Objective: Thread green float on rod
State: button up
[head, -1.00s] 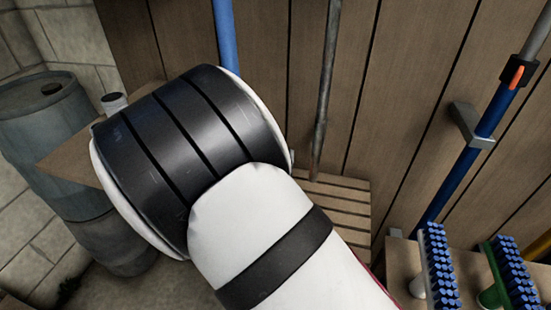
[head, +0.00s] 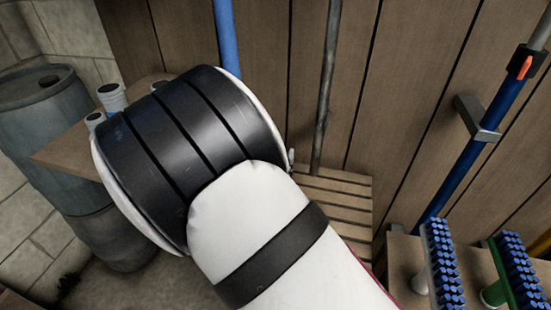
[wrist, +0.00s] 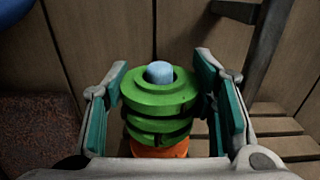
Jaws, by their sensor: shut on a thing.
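The green float (wrist: 160,95), a stack of ridged rings, sits between the two teal-padded fingers of my gripper (wrist: 165,108) in the wrist view. My gripper is shut on it. A pale blue rounded rod tip (wrist: 159,72) shows in the float's central hole, with the green ring around it and the tip slightly above its top. An orange piece (wrist: 160,148) shows directly below the green float; whether they touch is unclear. The rod's lower part is hidden. In the head view my arm hides the gripper, float and rod.
A grey pole (head: 326,90) stands by the plank wall at a slatted wooden platform (head: 335,200). A blue pole (head: 224,35) rises behind my arm. A grey-blue barrel (head: 45,130) and white containers (head: 111,96) are at left. Brushes (head: 441,262) are at lower right.

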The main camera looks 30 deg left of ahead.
jog(key=shift+f, duration=0.2)
jog(key=shift+f+b, duration=0.65)
jog(key=shift+f, duration=0.05)
jog(key=o, duration=1.7)
jog(key=shift+s, duration=0.1)
jog(key=shift+p+v, duration=1.4)
jog(key=shift+v, duration=4)
